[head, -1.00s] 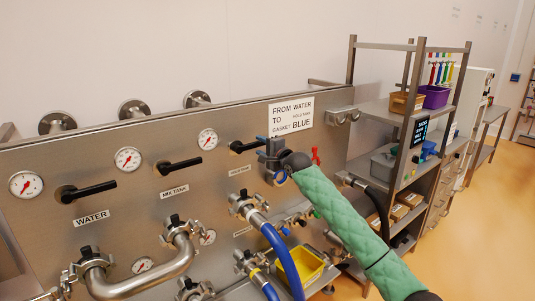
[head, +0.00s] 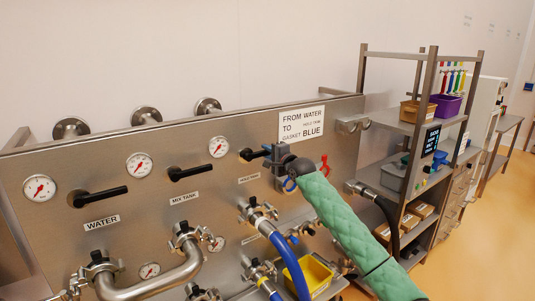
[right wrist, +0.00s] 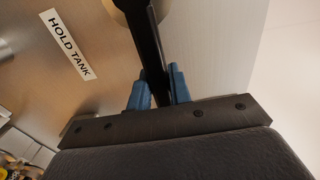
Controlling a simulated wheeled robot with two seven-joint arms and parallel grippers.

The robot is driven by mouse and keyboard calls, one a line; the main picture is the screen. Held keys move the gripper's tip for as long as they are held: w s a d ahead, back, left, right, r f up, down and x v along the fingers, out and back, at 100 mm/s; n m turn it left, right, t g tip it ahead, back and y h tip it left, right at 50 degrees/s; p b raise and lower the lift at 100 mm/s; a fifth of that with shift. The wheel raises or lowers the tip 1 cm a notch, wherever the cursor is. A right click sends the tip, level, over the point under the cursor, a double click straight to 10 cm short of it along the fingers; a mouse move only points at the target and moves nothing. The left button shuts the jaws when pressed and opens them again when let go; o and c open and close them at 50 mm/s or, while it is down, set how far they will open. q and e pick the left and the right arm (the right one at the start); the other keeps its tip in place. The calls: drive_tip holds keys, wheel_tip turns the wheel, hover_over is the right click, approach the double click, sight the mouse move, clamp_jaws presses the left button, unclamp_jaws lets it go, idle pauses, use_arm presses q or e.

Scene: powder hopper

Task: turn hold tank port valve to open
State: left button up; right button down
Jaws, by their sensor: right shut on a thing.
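The hold tank port valve is a black lever handle (head: 251,155) on the upper right of the steel panel. It points right, nearly level, in the head view. Its label (head: 249,178) sits below it; in the right wrist view the label (right wrist: 67,44) reads HOLD TANK. My right gripper (head: 271,157) is at the handle's free end. In the right wrist view its blue fingertips (right wrist: 159,88) lie on either side of the black handle (right wrist: 148,40), shut on it. The handle's end is partly hidden by the gripper. My left gripper is not in view.
The steel panel (head: 120,165) also carries the water handle (head: 97,194), mix tank handle (head: 190,172) and gauges. A sign (head: 301,122) is above right of the gripper. Below are a blue hose (head: 288,255) and yellow bin (head: 313,275). A shelf rack (head: 425,120) stands right.

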drive_tip(key=r+n, duration=0.1)
drive_tip(key=n, duration=0.1)
drive_tip(key=r+n, duration=0.2)
drive_tip(key=shift+s+a, duration=0.15)
drive_tip(key=shift+a, duration=0.05)
drive_tip(key=shift+r+n, duration=0.1)
drive_tip(key=shift+n, duration=0.3)
drive_tip(key=shift+a+r, duration=0.1)
drive_tip(key=r+n, duration=0.1)
drive_tip(key=n, duration=0.1)
drive_tip(key=s+a+r+n+p, duration=0.1)
drive_tip(key=n, duration=0.1)
drive_tip(key=shift+a+r, duration=0.1)
drive_tip(key=shift+a, duration=0.05)
drive_tip(key=shift+s+a+r+n, duration=0.1)
drive_tip(key=shift+n, duration=0.3)
